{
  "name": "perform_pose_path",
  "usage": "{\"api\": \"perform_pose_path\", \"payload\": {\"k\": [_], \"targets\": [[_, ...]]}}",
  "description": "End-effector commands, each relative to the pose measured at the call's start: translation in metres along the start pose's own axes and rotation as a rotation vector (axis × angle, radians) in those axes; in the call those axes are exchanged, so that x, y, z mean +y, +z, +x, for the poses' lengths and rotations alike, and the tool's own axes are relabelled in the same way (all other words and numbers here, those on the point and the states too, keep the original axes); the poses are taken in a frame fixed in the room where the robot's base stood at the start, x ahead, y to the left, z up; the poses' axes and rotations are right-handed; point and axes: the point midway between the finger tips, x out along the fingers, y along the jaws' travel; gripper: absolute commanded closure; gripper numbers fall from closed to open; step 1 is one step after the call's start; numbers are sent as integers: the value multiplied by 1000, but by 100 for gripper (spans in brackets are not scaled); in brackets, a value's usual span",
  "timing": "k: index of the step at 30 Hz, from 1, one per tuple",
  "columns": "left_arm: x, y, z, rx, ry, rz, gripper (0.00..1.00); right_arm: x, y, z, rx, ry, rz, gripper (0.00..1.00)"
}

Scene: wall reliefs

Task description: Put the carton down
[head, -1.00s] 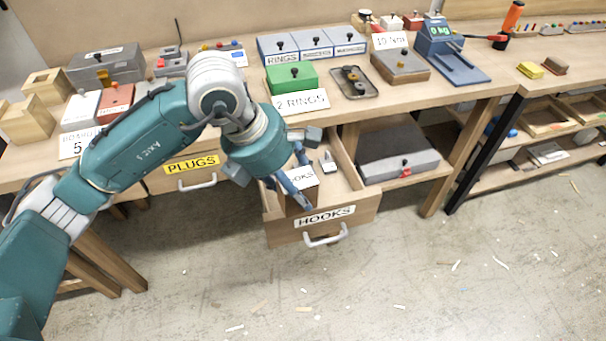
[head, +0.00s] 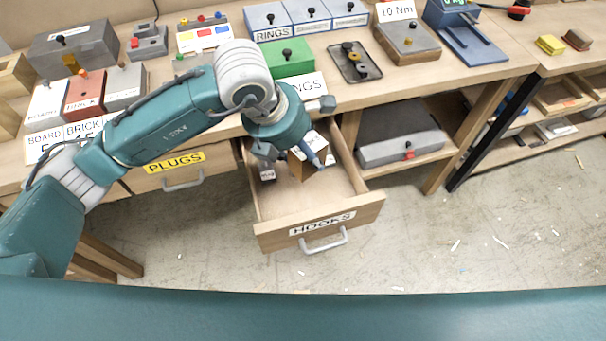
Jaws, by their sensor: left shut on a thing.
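My left gripper (head: 308,150) is shut on the small carton (head: 311,166), which has a white label on top and brown sides. The gripper and arm hide part of it. The carton is over the rear part of the open drawer (head: 320,226) marked HOOKS. I cannot tell whether it touches the drawer's floor. The front part of the drawer floor is bare. My right gripper is not in view.
A small labelled piece (head: 268,174) lies at the drawer's left side. The bench above holds a green box (head: 291,60), a dark tray (head: 354,62) and several other boxes. A grey case (head: 402,148) sits on the shelf to the right. The closed PLUGS drawer (head: 176,163) is to the left.

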Motion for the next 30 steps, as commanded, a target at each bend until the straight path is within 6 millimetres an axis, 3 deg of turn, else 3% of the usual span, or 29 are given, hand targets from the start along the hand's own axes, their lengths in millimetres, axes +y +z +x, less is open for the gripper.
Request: {"api": "perform_pose_path", "payload": {"k": [4, 9, 16, 22, 30], "targets": [[0, -17, 37, 5, -1, -2, 80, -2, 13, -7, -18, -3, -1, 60], [1, -28, 66, 2, 0, 0, 80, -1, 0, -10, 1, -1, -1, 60], [1, -36, 86, 1, 1, -1, 80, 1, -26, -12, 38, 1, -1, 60], [1, -46, 112, 0, 0, -1, 80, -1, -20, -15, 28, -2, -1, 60], [2, -48, 117, -2, 1, 1, 80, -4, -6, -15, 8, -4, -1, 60]]}}
